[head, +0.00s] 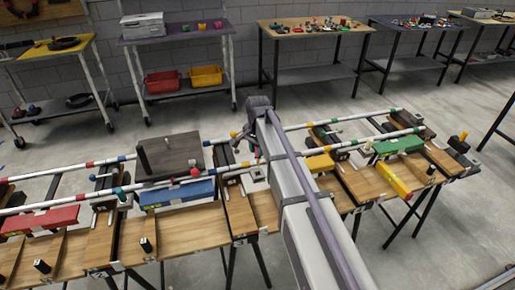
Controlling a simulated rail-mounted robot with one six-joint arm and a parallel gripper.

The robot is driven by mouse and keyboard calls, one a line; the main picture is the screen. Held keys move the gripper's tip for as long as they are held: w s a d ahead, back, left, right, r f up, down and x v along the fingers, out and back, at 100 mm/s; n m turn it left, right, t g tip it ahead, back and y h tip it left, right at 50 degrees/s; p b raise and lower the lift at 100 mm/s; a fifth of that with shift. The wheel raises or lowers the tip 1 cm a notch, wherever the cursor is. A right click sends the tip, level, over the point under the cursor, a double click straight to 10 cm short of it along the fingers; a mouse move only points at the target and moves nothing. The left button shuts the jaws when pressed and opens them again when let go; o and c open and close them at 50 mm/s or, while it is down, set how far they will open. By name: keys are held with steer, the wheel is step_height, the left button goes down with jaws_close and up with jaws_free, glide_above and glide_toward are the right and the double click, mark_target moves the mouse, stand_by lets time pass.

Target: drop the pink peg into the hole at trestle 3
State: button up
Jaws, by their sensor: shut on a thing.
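My gripper (248,143) is small and partly hidden beside the end of my arm, above the middle of the trestle row. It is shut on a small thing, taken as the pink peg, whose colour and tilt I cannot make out. Below it is a pale square plate (257,173) on a wooden trestle top; I cannot tell whether it holds a hole. The trestle numbers are too small to read, so I cannot tell which is trestle 3. My arm covers part of the row.
Two long striped rails (60,203) run along the trestles. A dark board (168,158) with an upright black post lies left of my gripper. Blue (177,194), red (40,220) and green (398,146) blocks sit along the row. A yellow bar (394,181) juts forward at right.

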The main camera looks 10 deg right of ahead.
mark_target(258, 164)
steer(key=shift+f+b, duration=3.8)
steer(key=shift+f, duration=0.25)
steer(key=o, duration=1)
steer(key=shift+o, duration=0.2)
steer(key=shift+r, duration=0.1)
step_height(258, 164, up, 11)
steer(key=p, duration=1.1)
